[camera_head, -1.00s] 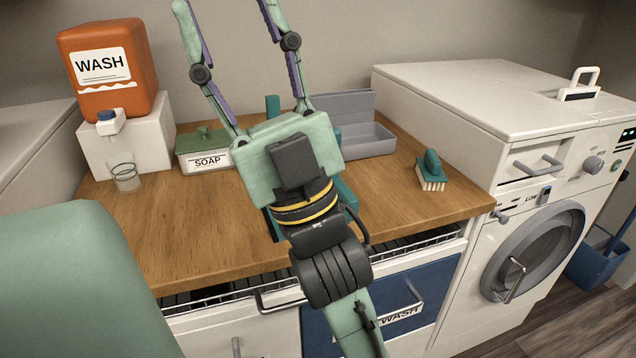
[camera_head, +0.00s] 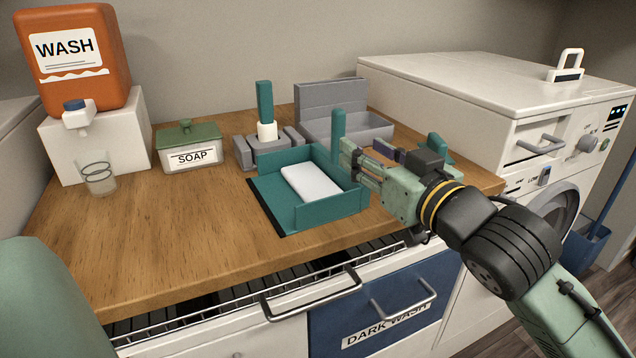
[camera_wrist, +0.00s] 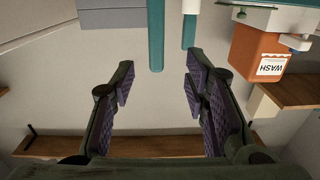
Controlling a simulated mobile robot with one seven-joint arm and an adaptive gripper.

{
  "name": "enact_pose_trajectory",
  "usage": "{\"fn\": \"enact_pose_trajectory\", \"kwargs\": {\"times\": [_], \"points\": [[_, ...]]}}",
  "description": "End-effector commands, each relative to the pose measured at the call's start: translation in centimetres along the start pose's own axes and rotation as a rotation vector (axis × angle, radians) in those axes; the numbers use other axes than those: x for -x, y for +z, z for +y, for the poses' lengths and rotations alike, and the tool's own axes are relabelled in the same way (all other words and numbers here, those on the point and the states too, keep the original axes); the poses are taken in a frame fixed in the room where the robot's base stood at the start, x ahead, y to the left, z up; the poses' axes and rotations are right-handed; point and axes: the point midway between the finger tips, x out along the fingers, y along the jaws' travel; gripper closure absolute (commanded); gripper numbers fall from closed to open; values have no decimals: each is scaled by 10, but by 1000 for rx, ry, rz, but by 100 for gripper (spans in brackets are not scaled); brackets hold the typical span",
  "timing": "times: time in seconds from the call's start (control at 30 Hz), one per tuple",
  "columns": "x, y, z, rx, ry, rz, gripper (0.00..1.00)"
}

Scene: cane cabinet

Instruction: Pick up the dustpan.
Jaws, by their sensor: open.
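The dustpan (camera_head: 331,205) is a teal, low-walled tray on the wooden counter, with a white block (camera_head: 311,182) lying in it. Its teal handle (camera_head: 338,128) stands upright at the tray's back right. My gripper (camera_head: 354,157) is open, just right of the handle, pointing left. In the upside-down wrist view, a teal bar (camera_wrist: 155,35), apparently this handle, lines up between the open fingertips (camera_wrist: 162,66). I cannot tell if it is between the fingers or just beyond. A thinner teal bar (camera_wrist: 189,25) shows beside it. My gripper partly hides the counter behind.
A teal-handled tool (camera_head: 265,102) stands in a grey holder (camera_head: 250,158) behind the dustpan. A grey open box (camera_head: 345,112) is at the back. The soap box (camera_head: 189,148), orange wash dispenser (camera_head: 75,55) and glass (camera_head: 97,175) are left. The counter's front left is clear.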

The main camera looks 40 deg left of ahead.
Motion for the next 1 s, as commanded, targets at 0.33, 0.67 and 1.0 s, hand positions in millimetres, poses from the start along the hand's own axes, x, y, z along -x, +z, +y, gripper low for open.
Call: {"fn": "enact_pose_trajectory", "kwargs": {"times": [0.33, 0.67, 1.0], "points": [[-47, -1, 0, 1, -2, 0, 58], [-88, -3, 5, 1, -3, 0, 58], [-100, -1, 5, 2, -3, 2, 58]]}}
